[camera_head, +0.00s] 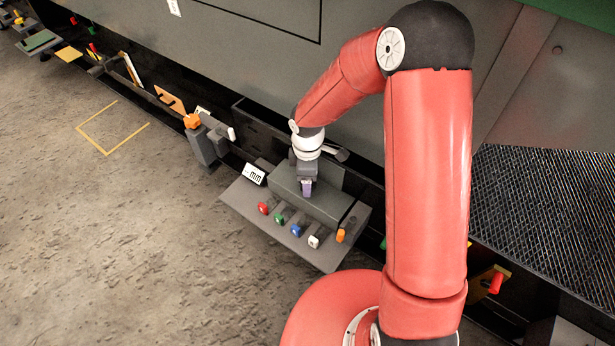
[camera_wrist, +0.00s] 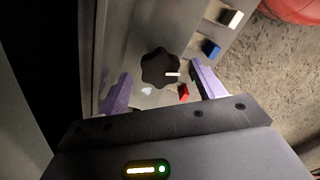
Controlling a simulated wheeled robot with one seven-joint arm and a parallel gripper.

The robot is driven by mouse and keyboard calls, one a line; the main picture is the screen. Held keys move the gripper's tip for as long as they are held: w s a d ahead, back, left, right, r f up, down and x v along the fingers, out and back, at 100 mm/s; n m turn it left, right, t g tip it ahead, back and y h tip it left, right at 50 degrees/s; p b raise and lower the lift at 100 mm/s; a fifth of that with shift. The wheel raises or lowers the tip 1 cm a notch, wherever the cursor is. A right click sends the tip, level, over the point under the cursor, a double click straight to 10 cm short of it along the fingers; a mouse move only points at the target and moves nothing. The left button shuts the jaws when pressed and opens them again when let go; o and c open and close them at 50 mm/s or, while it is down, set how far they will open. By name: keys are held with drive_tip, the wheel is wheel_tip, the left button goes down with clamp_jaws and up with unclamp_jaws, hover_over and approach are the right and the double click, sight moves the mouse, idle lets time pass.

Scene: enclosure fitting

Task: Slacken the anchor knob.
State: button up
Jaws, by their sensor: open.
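A black lobed knob (camera_wrist: 160,62) with a white pointer mark shows in the wrist view, on the grey box (camera_head: 325,205). I take it to be the anchor knob, though no label on it is readable. My gripper (camera_wrist: 161,70) is open, with one purple finger on each side of the knob in the picture. I cannot tell whether the fingers touch it or how far above it they are. In the head view my gripper (camera_head: 307,188) points down over the box and the knob is hidden.
Small red (camera_head: 263,208), green (camera_head: 281,219), blue (camera_head: 296,230) and white (camera_head: 314,241) handles line the box's front ledge. An orange piece (camera_head: 341,235) is at its right end. A white label (camera_head: 254,174) and a grey post with an orange knob (camera_head: 192,121) stand to the left.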

wheel_tip(320, 180, up, 7)
drive_tip(key=shift+f+p, duration=0.1)
drive_tip(key=shift+p, duration=0.4)
drive_tip(key=shift+s, duration=0.1)
